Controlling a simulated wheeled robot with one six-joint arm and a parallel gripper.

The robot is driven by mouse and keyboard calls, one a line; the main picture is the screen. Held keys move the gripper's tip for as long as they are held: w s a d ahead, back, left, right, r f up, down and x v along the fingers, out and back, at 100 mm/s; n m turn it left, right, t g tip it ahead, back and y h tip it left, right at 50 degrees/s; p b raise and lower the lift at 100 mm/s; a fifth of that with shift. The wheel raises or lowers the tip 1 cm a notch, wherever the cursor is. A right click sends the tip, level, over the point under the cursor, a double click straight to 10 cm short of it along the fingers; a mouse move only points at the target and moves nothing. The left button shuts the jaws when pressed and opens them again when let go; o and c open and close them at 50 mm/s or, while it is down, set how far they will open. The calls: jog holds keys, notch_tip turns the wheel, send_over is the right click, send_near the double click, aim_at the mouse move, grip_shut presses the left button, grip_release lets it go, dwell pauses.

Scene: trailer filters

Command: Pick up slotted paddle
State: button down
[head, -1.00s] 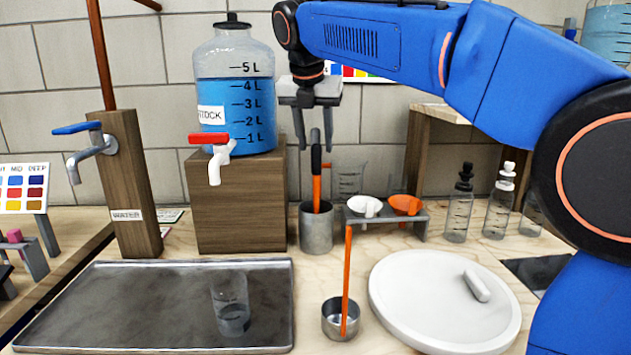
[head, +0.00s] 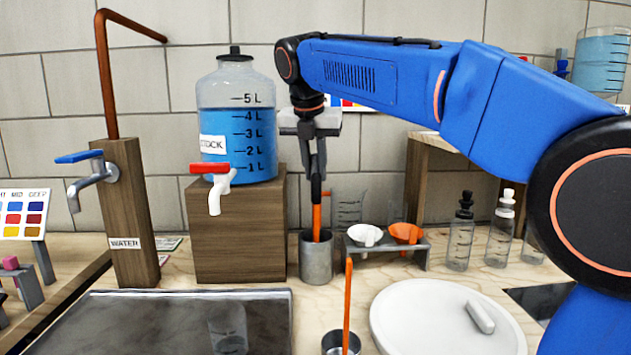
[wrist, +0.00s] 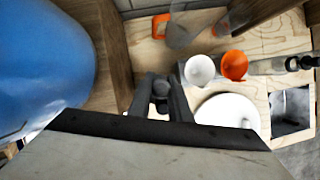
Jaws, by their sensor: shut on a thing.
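A tool with a black handle and an orange shaft (head: 316,217) stands upright in a grey metal cup (head: 316,262). Its lower end is hidden in the cup, so I cannot see slots; it fits the slotted paddle. My gripper (head: 315,170) points down above the cup and is shut on the black handle (head: 316,188). In the wrist view my gripper (wrist: 162,92) shows its fingers close together around the dark handle top.
A wooden block with a blue stock jug (head: 237,130) is just left. A small rack with a white funnel (head: 364,235) and an orange funnel (head: 406,233) is just right. An orange stick (head: 347,305) stands in a nearer cup. A white round lid (head: 440,318) lies front right.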

notch_tip(320, 180, up, 11)
jog(key=shift+r, duration=0.1)
jog(key=d, duration=1.8)
jog(key=shift+w, duration=0.35)
dwell(0.8)
